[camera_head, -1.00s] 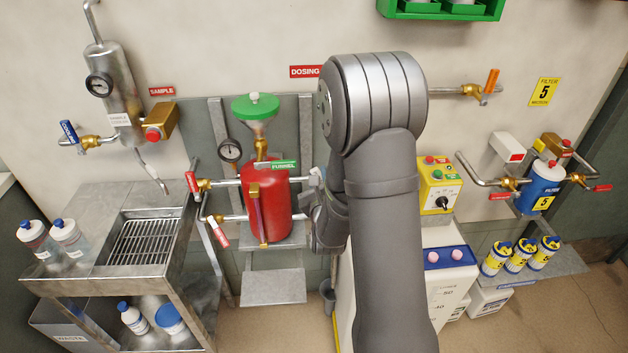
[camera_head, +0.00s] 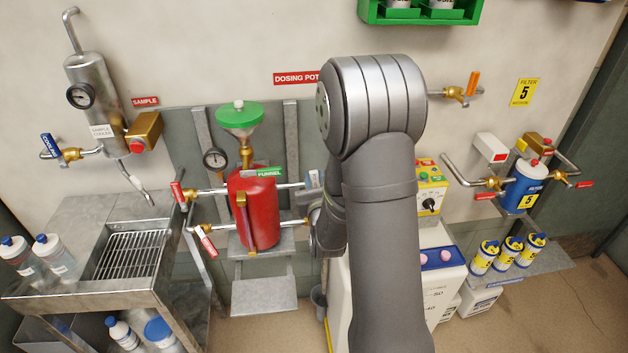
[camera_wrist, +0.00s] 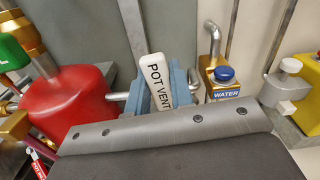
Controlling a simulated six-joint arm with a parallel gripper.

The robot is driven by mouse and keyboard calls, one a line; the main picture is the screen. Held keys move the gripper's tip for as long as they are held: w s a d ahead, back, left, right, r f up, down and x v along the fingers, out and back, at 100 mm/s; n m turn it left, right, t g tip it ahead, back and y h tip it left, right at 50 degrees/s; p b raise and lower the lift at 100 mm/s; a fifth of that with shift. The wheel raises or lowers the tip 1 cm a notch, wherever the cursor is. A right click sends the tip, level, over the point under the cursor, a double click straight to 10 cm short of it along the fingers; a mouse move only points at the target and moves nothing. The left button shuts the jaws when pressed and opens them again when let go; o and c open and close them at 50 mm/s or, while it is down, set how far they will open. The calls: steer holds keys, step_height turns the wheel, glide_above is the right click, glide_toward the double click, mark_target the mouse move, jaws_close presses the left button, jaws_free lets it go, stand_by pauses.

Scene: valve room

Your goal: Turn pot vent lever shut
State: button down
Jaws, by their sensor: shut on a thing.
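The pot vent lever shows in the wrist view as a white handle marked POT VENT (camera_wrist: 157,82). My gripper (camera_wrist: 163,92) has its blue-grey fingers on both sides of this handle and is shut on it. The handle stands nearly upright, tilted a little. The red dosing pot (camera_head: 254,210) is left of my gripper and also shows in the wrist view (camera_wrist: 72,102). In the head view only a small blue-grey part shows beside the pot's upper right pipe; my arm hides most of the gripper and lever.
A green funnel (camera_head: 240,115) stands above the pot. Red-handled (camera_head: 178,193) and white-and-red-handled (camera_head: 206,242) valves are on its left. In the wrist view a blue-capped WATER fitting (camera_wrist: 224,76) is close on the right. A metal sink cart (camera_head: 130,255) is at the left.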

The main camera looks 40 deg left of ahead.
steer(key=c, duration=1.3)
jaws_free()
steer(key=shift+o, duration=0.2)
steer(key=v, duration=1.7)
steer(key=shift+s, duration=0.2)
steer(key=shift+d+r, duration=0.1)
steer(key=shift+d, duration=0.05)
steer(key=shift+c, duration=0.2)
